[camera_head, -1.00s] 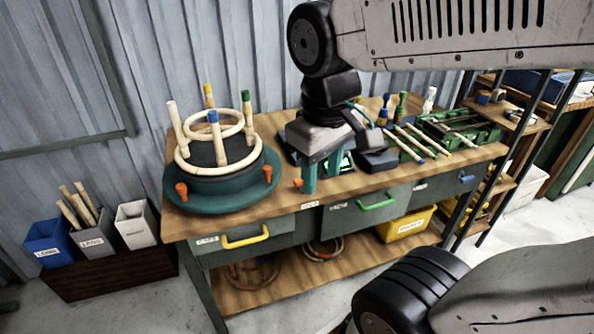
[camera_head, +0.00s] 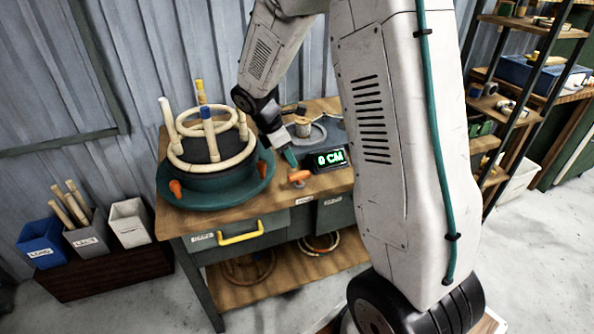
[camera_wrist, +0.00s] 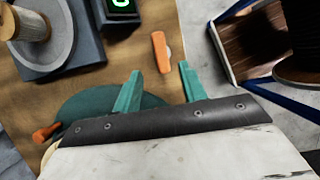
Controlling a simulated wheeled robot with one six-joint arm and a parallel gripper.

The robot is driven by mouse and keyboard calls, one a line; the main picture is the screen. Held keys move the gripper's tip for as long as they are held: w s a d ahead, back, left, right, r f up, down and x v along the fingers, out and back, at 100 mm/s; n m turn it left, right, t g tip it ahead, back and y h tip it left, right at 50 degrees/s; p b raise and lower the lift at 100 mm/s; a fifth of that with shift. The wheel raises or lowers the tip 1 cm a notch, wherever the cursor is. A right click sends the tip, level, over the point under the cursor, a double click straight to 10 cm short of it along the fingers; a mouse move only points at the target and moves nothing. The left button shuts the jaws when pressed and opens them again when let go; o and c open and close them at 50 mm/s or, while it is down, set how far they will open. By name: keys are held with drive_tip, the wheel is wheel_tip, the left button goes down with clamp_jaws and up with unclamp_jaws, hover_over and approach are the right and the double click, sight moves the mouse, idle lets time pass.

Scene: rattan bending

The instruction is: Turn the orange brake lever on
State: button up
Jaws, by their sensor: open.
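An orange lever (camera_head: 299,176) stands near the front edge of the wooden workbench (camera_head: 230,222), left of a display reading 0 CM (camera_head: 329,159). In the wrist view the orange lever (camera_wrist: 160,52) lies just ahead of my gripper (camera_wrist: 160,68), in line with the gap between its teal fingertips. The fingers are apart and nothing is between them. I cannot tell whether a fingertip touches the lever. In the head view my gripper (camera_head: 290,157) is tilted down just beyond the lever and partly hidden.
A green turntable (camera_head: 212,203) with rattan rings, upright posts and orange knobs (camera_head: 175,188) stands close on the left. A wooden spool (camera_wrist: 26,22) on a grey disc sits at the upper left of the wrist view. My arm covers the right part of the bench.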

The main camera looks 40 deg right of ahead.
sight(299, 174)
drive_tip(key=x, duration=0.7)
drive_tip(key=shift+s, duration=0.1)
clamp_jaws()
